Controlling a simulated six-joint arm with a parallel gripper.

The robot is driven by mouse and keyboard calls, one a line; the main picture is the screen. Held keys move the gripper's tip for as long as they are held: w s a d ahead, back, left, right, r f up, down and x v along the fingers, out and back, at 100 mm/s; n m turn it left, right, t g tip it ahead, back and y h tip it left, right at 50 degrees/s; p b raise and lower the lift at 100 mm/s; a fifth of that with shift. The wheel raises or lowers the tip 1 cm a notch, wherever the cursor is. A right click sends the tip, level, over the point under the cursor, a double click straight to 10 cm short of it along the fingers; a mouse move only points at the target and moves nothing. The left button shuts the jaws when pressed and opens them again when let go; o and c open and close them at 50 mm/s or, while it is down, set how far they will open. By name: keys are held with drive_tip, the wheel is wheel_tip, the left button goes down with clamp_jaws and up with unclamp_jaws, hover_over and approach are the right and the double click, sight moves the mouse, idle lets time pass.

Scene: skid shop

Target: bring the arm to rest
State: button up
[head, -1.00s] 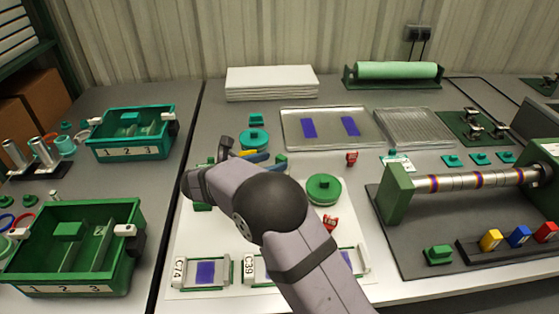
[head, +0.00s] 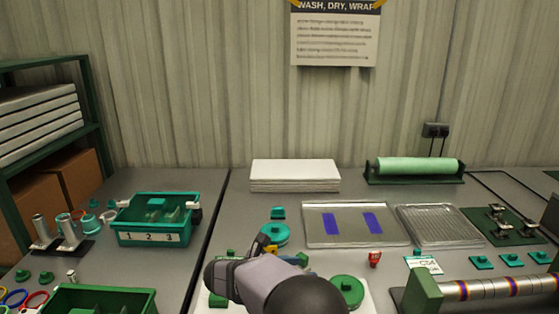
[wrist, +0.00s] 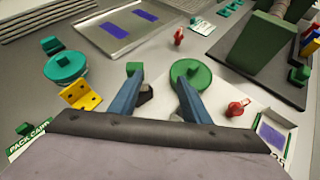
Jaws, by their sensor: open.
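My gripper (wrist: 160,82) is open and empty, with its two blue fingers apart in the wrist view. It is over the white work mat on the bench. A green block (wrist: 134,68) shows at the tip of the left finger and a round green lid-like disc (wrist: 190,72) by the right one; I cannot tell whether either touches. In the head view my arm enters from the bottom edge, and its wrist (head: 228,278) hides part of the mat. A blue finger shows beside a yellow bracket, which the wrist view shows clear (wrist: 80,95) left of the fingers.
A teal disc (head: 275,235) lies behind the gripper. A metal tray (head: 352,222) with two purple pieces and a ribbed tray (head: 440,225) stand further back. A teal bin (head: 155,218) is at left, a roller stand (head: 428,292) at right. A red clip (wrist: 237,107) lies right of the fingers.

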drive_tip(key=s+d+r+m+g+y+p, duration=0.2)
drive_tip(key=s+d+m+g+p, duration=0.15)
drive_tip(key=s+d+m, duration=0.35)
drive_tip(key=s+d+r+m+g+y+p, duration=0.25)
drive_tip(key=s+d+m+p, duration=0.2)
drive_tip(key=s, duration=0.45)
drive_tip(key=s+a+r+m+g+y+p, duration=0.1)
drive_tip(key=s+r+m+y+p, duration=0.1)
drive_tip(key=s+m+p, duration=0.2)
drive_tip(key=s+a+r+m+y+p, duration=0.1)
drive_tip(key=s+r+m+y+p, duration=0.1)
drive_tip(key=s+m, duration=0.7)
drive_tip(key=shift+s+g+y+p, duration=0.4)
drive_tip(key=shift+s+y+p, duration=0.05)
drive_tip(key=shift+s+p, duration=0.5)
